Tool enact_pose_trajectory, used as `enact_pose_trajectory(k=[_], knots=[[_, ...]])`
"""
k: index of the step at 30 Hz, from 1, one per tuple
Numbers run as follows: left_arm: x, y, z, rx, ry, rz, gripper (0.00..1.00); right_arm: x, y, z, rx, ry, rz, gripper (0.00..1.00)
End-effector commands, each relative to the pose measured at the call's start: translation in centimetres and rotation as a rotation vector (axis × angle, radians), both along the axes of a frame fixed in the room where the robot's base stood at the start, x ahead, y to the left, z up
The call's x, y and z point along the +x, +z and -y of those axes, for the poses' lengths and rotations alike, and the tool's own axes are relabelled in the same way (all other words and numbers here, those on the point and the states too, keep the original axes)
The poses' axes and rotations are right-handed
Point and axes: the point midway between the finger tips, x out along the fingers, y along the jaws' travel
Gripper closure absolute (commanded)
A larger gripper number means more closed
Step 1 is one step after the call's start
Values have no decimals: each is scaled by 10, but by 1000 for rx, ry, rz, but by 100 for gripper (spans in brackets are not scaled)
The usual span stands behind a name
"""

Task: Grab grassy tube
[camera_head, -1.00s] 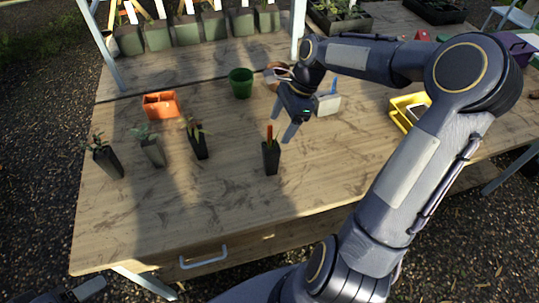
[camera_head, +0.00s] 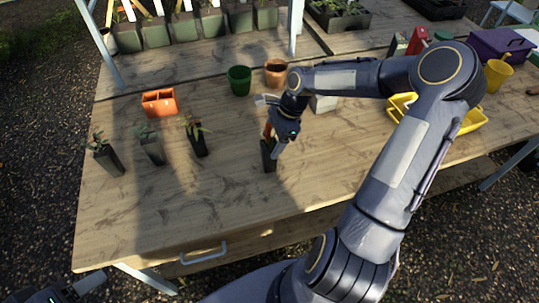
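Several dark square plant tubes stand on the wooden table. One tube (camera_head: 268,158) stands alone at the middle front; an orange-red strip shows at its top. My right gripper (camera_head: 273,146) is down at this tube, its fingers at the tube's upper part and partly covering it. Whether the fingers are closed on it cannot be told. Three more tubes with leafy plants stand to the left: a left one (camera_head: 107,160), a middle one (camera_head: 152,150) and one with spiky leaves (camera_head: 197,142). A cut-off dark part of my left arm, possibly its gripper (camera_head: 62,294), shows at the bottom left.
An orange tray (camera_head: 160,103), a green pot (camera_head: 239,81) and a terracotta pot (camera_head: 276,73) stand behind. A yellow tray (camera_head: 470,121), a yellow can (camera_head: 497,75) and a purple box (camera_head: 497,44) are at the right. The table's front left is clear.

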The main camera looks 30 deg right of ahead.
Motion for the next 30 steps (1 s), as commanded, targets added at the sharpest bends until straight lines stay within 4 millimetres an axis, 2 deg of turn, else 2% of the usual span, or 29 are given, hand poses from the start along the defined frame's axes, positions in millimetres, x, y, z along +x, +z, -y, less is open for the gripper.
enact_pose_trajectory(k=[1,12,15,23,30], knots=[[0,0,0,0,0,0,35,0,0,0,0,0,0,37],[0,0,0,0,0,0,35,0,0,0,0,0,0,85],[0,0,0,0,0,0,35,0,1,0,0,0,1,96],[0,0,0,0,0,0,35,0,2,0,0,0,1,96],[0,-1,0,0,0,0,35,1,18,1,-3,-1,3,96]])
